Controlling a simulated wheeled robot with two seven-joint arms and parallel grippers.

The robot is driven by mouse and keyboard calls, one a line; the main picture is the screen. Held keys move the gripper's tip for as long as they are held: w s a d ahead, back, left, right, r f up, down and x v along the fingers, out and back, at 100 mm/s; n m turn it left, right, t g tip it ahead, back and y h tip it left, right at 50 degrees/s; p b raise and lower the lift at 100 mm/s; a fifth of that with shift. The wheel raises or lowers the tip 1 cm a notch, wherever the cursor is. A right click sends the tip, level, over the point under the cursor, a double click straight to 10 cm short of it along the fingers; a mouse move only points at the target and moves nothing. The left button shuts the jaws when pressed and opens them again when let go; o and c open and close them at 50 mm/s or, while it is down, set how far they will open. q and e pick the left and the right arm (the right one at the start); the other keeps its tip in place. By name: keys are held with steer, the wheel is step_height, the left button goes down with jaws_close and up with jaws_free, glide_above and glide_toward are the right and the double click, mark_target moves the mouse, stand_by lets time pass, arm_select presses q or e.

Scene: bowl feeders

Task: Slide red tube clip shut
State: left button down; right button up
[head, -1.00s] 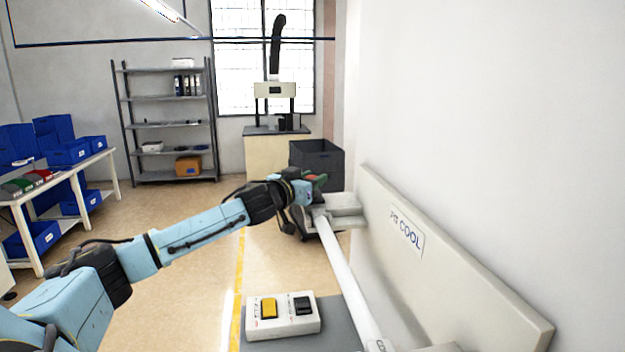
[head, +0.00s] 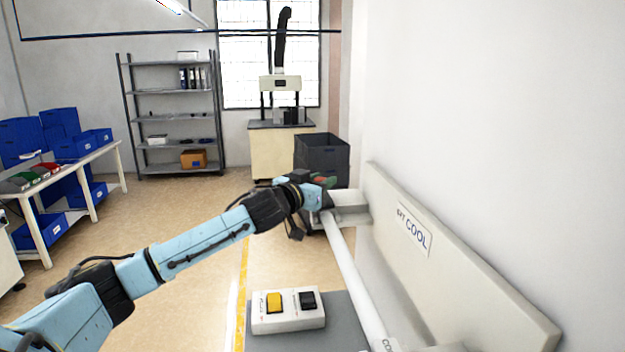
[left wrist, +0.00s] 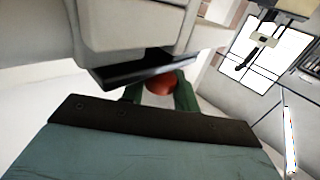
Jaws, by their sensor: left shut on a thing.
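The red clip (left wrist: 160,84) shows as a small red rounded piece between the green fingers of my left gripper (left wrist: 158,97) in the left wrist view. The gripper is shut on it, right up against a pale fixture block (left wrist: 135,25) with a dark underside. In the head view my left gripper (head: 322,184) is at the far end of the white tube (head: 354,278), beside the wall bracket (head: 350,208). My fingers and the bracket hide most of the clip, so I cannot tell its slide position. My right gripper is out of view.
A long pale panel (head: 470,275) marked "COOL" runs along the right wall. A switch box (head: 288,311) with yellow and black buttons sits on a grey surface in front. A dark bin (head: 321,158) stands behind the gripper.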

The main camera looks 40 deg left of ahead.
arm_select(q)
steer(key=c, duration=1.5)
jaws_free()
steer(key=shift+d+f, duration=0.2)
steer(key=shift+d, duration=0.05)
steer(key=o, duration=0.4)
steer(key=shift+r, duration=0.15)
steer(key=shift+s, duration=0.1)
steer(key=shift+s, duration=0.45)
steer(key=shift+s+d+b, duration=0.2)
steer(key=shift+s+b, duration=2.55)
steer(key=shift+s, duration=3.45)
